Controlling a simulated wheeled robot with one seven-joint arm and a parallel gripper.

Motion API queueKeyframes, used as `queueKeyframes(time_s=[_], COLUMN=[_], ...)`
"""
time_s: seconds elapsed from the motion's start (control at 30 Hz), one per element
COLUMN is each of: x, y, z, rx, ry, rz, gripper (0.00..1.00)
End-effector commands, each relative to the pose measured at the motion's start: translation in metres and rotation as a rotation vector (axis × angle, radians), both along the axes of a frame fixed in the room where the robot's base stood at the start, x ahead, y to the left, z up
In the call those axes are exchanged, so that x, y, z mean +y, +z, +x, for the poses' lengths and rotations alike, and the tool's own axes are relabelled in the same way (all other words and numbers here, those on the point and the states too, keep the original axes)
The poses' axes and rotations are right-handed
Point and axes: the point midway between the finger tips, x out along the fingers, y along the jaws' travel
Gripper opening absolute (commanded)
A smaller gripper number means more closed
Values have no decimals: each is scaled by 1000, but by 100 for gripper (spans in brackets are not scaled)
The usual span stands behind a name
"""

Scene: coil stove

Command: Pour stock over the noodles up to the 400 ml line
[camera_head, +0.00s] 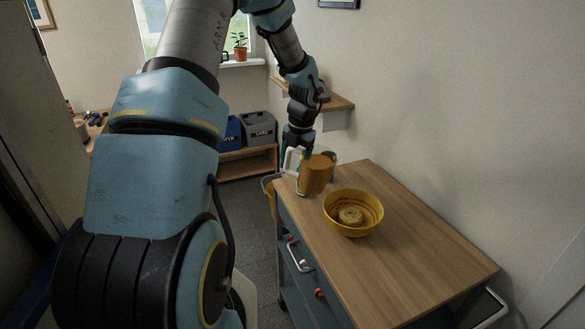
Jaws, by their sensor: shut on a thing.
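A yellow bowl (337,206) sits on the wooden top of the cart (430,250). A pale nest of noodles (350,215) lies in the bottom of the bowl, and rings show on its inner wall. The level of any liquid in it is too small to tell. My gripper (302,153) is shut on a jug (315,175) filled with brown stock, behind and left of the bowl. The jug looks roughly upright and apart from the bowl. My fingertips are partly hidden at the jug's handle side. I cannot tell whether the jug touches the cart top.
A dark, small container (330,157) stands just behind the jug. The cart top is clear right of and in front of the bowl. A wall shelf (338,103) is behind my wrist. Crates (259,130) sit on a low bench at the back.

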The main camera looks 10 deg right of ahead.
Motion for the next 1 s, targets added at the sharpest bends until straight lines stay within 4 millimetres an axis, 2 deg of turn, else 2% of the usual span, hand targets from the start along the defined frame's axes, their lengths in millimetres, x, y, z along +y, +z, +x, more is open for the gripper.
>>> queueKeyframes(time_s=[0.2,0.63,1.0], x=[-7,-23,-22], y=[15,34,37], z=[-3,-15,-15], rx=[-89,-261,-287], ry=[-7,-7,-6], rz=[122,378,424], gripper=[0,0,0])
